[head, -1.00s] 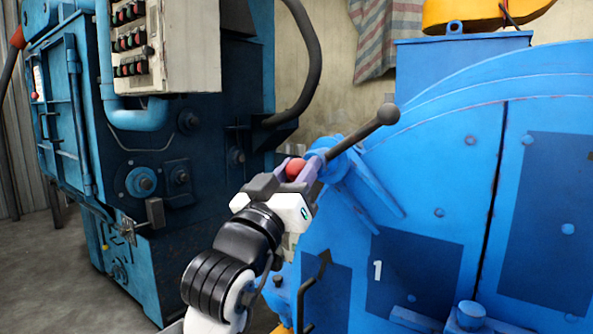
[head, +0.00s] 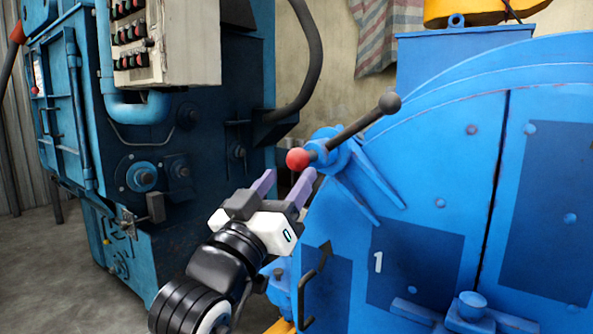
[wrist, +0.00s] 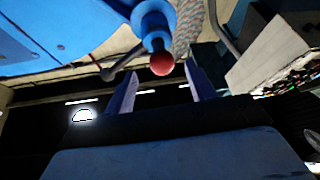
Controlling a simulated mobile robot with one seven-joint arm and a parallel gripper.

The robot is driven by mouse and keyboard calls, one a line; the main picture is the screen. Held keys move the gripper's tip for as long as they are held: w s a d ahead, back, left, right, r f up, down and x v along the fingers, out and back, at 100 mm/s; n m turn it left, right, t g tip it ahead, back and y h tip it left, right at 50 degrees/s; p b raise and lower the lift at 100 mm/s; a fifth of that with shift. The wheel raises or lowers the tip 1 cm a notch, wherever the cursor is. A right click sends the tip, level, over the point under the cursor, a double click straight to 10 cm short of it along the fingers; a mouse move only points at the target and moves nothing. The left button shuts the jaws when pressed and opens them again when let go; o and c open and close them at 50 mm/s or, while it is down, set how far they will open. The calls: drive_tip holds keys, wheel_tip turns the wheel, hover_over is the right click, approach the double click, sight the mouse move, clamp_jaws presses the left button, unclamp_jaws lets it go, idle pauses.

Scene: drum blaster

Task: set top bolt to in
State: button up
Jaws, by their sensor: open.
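The top bolt (head: 352,131) is a dark rod through a blue collar (head: 330,150) at the upper left edge of the blue drum machine. It slants up to the right, with a red ball at its lower left end (head: 297,159) and a dark ball at its upper right end. My gripper (head: 284,185) is open and empty, just below and left of the red ball, its purple fingers pointing up. In the wrist view the red ball (wrist: 162,63) shows ahead, between and beyond the two fingertips, apart from them. The rod's part inside the collar is hidden.
The blue drum housing (head: 440,200) fills the right side. A dark blue machine with a control box (head: 185,40) stands at the left. A black hooked handle (head: 308,285) is close to the right of my arm. Grey floor lies open at lower left.

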drive_tip(key=b+v, duration=0.1)
drive_tip(key=v, duration=0.7)
drive_tip(key=shift+s+f+b, duration=0.2)
drive_tip(key=shift+f+b, duration=0.05)
drive_tip(key=shift+b, duration=0.05)
drive_tip(key=shift+a, duration=0.1)
